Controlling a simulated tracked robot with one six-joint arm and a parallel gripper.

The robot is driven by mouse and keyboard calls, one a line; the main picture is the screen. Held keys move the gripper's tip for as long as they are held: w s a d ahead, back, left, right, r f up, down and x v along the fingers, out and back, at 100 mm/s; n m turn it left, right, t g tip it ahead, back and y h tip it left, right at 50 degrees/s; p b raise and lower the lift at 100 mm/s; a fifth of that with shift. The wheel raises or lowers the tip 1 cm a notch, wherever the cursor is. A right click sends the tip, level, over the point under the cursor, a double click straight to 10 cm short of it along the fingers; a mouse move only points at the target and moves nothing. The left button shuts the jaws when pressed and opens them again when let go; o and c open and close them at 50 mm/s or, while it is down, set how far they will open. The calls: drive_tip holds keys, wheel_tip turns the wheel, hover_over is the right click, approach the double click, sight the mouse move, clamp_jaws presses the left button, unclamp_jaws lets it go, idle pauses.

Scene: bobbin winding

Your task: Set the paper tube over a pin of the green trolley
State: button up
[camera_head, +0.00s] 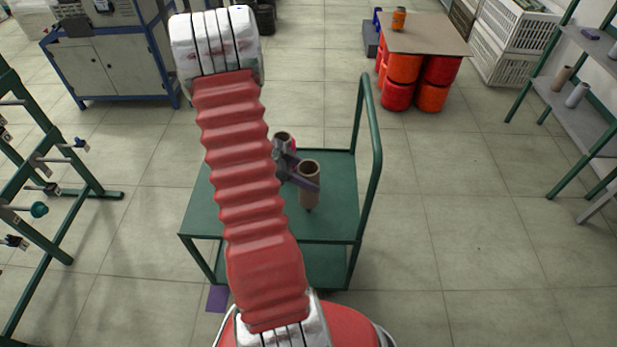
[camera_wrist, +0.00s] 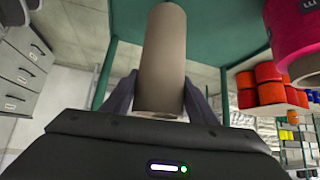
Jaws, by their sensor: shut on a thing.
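A brown paper tube (camera_head: 309,190) stands upright in my gripper (camera_head: 303,178), over the right part of the green trolley's top (camera_head: 335,220). In the wrist view the tube (camera_wrist: 163,60) is between the two fingers of my gripper (camera_wrist: 160,100), which is shut on it. A small dark bit shows just under the tube's lower end. I cannot tell whether it is a pin, or whether the tube is around one. Other pins of the trolley are not clear, and my red arm hides its left middle.
Another tube with pink on it (camera_head: 283,139) stands behind my gripper on the trolley; pink (camera_wrist: 293,40) also shows in the wrist view. The trolley's tall handle (camera_head: 372,150) rises on the right. A green rack (camera_head: 70,170) stands left, shelves (camera_head: 580,100) right.

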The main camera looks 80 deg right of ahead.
drive_tip(key=shift+f, duration=1.8)
drive_tip(key=shift+f, duration=1.1)
drive_tip(key=o, duration=1.2)
drive_tip(key=shift+c, duration=0.2)
